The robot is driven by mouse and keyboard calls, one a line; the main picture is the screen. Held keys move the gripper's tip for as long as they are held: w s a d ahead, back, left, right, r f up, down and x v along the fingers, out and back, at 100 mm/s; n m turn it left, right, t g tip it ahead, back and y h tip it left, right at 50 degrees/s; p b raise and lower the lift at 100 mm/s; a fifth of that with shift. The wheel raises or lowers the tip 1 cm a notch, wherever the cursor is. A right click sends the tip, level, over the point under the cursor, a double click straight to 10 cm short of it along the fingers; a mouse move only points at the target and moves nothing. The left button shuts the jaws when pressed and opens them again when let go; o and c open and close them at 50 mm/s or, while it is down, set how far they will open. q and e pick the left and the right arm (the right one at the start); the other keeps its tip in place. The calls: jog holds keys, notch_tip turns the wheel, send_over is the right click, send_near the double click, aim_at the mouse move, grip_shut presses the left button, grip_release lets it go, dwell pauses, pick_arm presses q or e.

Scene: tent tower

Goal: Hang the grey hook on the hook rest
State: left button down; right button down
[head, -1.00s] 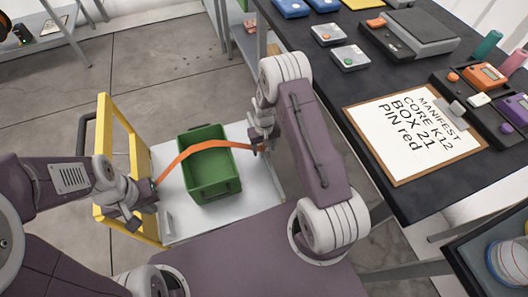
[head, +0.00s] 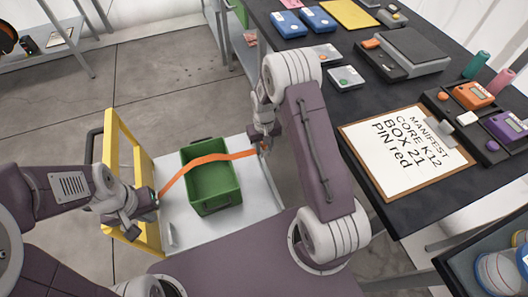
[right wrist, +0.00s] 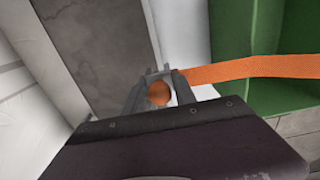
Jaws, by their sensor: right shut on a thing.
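An orange strap (head: 205,161) spans above the green crate (head: 214,190) in the head view. Its right end is at my right gripper (head: 263,146). In the right wrist view my right gripper (right wrist: 157,90) is shut around a round orange end piece (right wrist: 158,94), with the strap (right wrist: 240,68) running off to the right. The strap's left end meets my left gripper (head: 151,199), whose fingers are too small to judge. I cannot make out the grey hook for sure. A small pale upright piece (head: 172,235) on the cart may be the hook rest; I cannot tell.
The crate stands on a white cart deck (head: 190,227) with a yellow frame (head: 112,170) at its left. A dark table (head: 345,108) at the right carries a clipboard (head: 400,160), a grey scale (head: 412,47) and several small boxes. Open floor lies behind the cart.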

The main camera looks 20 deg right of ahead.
jog(key=shift+r+p, duration=2.45)
jog(key=shift+r, duration=0.35)
jog(key=shift+f, duration=0.1)
